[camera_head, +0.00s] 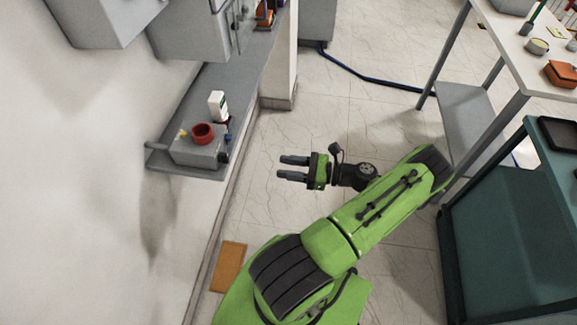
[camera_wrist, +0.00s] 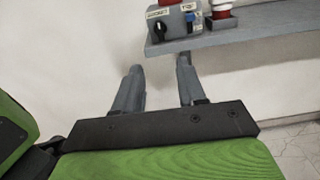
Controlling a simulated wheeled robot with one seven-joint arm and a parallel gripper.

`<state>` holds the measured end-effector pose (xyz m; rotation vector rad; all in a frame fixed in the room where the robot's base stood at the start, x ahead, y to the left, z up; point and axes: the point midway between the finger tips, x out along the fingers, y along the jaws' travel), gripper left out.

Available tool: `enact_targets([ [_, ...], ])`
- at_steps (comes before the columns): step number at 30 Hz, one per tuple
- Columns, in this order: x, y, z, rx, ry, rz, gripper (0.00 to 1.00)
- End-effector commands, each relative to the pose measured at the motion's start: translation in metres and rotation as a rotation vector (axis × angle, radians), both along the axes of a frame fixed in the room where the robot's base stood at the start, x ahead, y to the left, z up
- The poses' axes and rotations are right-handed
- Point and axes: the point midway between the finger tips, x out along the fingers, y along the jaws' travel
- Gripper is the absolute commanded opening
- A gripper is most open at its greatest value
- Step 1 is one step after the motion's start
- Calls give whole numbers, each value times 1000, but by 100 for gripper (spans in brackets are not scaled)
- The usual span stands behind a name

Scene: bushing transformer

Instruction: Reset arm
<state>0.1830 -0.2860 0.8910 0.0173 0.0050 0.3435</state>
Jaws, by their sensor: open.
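My green arm reaches up from the bottom of the head view and bends back to the left. My gripper (camera_head: 292,168) is open and empty, with its two grey fingers apart and pointing left. It hangs over the tiled floor, to the right of the wall shelf and apart from it. In the wrist view, my gripper (camera_wrist: 158,85) shows two separate fingers with only the pale wall between and behind them.
A grey wall shelf (camera_head: 185,172) bears a grey box (camera_head: 195,152), a red ring-shaped part (camera_head: 202,133) and a white bottle (camera_head: 217,105). A metal table (camera_head: 520,50) and a teal cabinet (camera_head: 510,210) stand right. A blue hose (camera_head: 365,78) lies on the floor.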

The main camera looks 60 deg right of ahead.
Motion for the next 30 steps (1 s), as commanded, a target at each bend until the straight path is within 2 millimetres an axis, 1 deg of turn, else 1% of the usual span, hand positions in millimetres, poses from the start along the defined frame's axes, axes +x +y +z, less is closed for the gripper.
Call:
enact_targets([
  [13,1,0,0,-4,2,4,40],
  [15,8,4,4,-42,26,47,40],
  [17,21,13,11,-119,74,134,40],
  [20,51,39,29,-334,175,363,40],
  [21,61,51,38,-433,208,461,40],
  [23,74,70,51,-583,246,605,40],
  [24,81,84,61,-684,265,697,40],
  [26,90,104,76,-840,278,831,40],
  [27,95,118,87,-945,280,917,40],
  [29,99,140,105,-1105,269,1038,40],
  [30,100,154,117,-1213,256,1113,40],
])
